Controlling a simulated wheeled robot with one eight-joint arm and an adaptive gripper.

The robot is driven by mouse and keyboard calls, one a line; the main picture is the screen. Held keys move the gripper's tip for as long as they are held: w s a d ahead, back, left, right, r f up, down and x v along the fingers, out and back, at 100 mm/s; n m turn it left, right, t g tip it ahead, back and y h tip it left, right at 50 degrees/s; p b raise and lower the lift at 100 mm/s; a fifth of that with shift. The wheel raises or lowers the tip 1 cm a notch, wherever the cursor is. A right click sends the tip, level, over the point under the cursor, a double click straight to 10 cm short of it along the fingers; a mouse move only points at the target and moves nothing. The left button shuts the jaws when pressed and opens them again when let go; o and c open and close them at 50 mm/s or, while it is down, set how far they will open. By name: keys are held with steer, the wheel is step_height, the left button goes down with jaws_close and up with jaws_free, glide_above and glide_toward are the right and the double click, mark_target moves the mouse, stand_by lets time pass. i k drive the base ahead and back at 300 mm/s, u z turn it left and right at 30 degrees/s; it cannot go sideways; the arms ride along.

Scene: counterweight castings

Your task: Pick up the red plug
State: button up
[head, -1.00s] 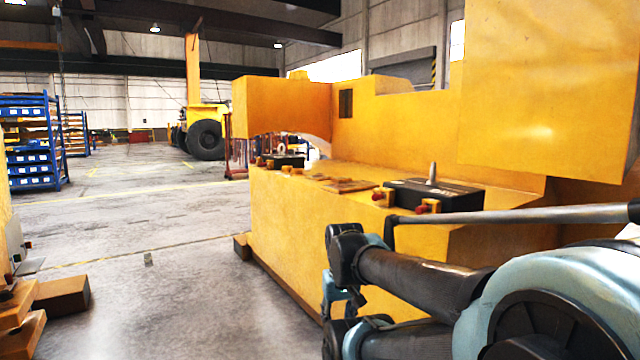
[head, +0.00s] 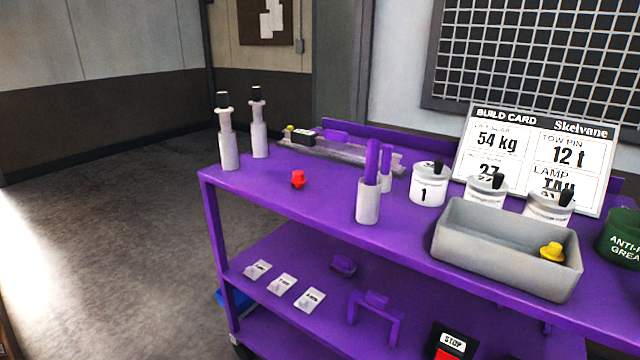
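The red plug (head: 298,179) is a small red piece with a knobbed top. It sits alone on the top shelf of a purple cart (head: 320,205), left of the middle, with bare shelf around it. Nothing touches it. My gripper is outside the head view, so its state is hidden.
Two white bottles with black tops (head: 228,140) stand at the cart's left end. A white cup with purple pieces (head: 368,200), a grey tray with a yellow plug (head: 551,252), white pots (head: 427,184) and a build card (head: 536,155) stand rightward. Floor is open at left.

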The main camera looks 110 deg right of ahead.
mark_target(298, 179)
steer(key=z, duration=4.15)
steer(key=k, duration=0.6)
steer(key=z, duration=0.3)
steer(key=i, duration=0.45)
steer(key=u, duration=0.05)
